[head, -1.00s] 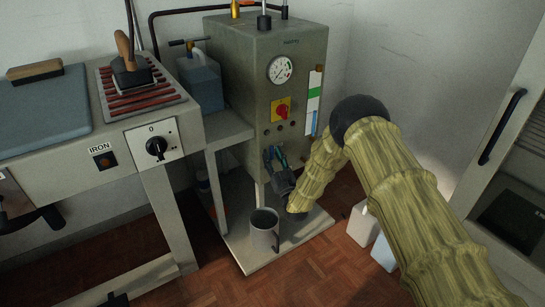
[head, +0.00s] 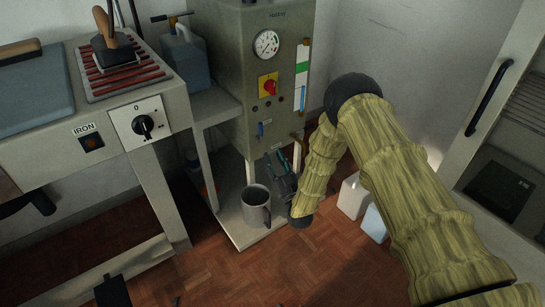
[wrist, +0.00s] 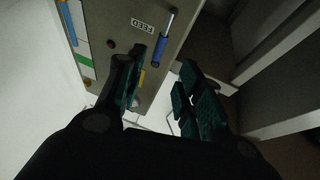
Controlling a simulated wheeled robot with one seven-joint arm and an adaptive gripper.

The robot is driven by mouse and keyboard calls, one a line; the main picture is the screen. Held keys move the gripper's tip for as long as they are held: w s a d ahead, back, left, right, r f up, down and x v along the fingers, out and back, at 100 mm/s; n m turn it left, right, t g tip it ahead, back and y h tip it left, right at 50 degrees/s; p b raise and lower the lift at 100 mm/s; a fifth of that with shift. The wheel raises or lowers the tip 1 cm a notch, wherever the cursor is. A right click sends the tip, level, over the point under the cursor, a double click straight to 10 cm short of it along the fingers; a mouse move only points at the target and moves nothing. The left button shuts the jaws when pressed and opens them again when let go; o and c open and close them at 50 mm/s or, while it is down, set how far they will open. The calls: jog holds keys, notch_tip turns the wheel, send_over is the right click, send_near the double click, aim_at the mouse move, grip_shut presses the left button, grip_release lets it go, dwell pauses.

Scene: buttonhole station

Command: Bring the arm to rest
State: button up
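My arm, with a ribbed yellow-green sleeve, reaches in from the right of the head view and bends down at a dark elbow. My gripper (head: 278,160) is in front of the lower part of the grey boiler cabinet (head: 250,70), just above and right of a grey mug (head: 256,206). In the wrist view my gripper (wrist: 163,85) shows two teal-padded fingers apart, with nothing seen held between them. A blue-handled lever (wrist: 160,48) beside a FEED label lies beyond the fingertips, apparently clear of them.
An ironing table (head: 60,145) with an iron (head: 112,55) stands at the left. The mug sits on the low shelf (head: 240,235). A pale cabinet with a black handle (head: 489,97) is at the right.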

dwell(0.3)
jog(key=s+d+f+m+g+h, duration=0.1)
jog(key=s+d+f+g+h, duration=0.3)
jog(key=s+f, duration=0.6)
jog(key=s+d+f+m+g+h, duration=0.2)
jog(key=s+d+f+g, duration=0.4)
jog(key=s+f, duration=0.35)
jog(key=s+d+f+m+g+h, duration=0.1)
jog(key=s+d+g, duration=0.2)
jog(key=s, duration=0.6)
jog(key=s+d+f+g+h, duration=0.1)
jog(key=s+d+g, duration=0.15)
jog(key=s, duration=0.75)
jog(key=s+d+m+g, duration=0.1)
jog(key=s+d+g, duration=0.2)
jog(key=s, duration=0.6)
jog(key=s+r+g, duration=0.2)
jog(key=s+g, duration=0.1)
jog(key=s, duration=0.3)
notch_tip(320, 180, up, 29)
jog(key=p, duration=2.9)
jog(key=shift+d+f+t+h, duration=0.2)
jog(key=shift+d+t+h, duration=0.15)
jog(key=shift+h, duration=0.05)
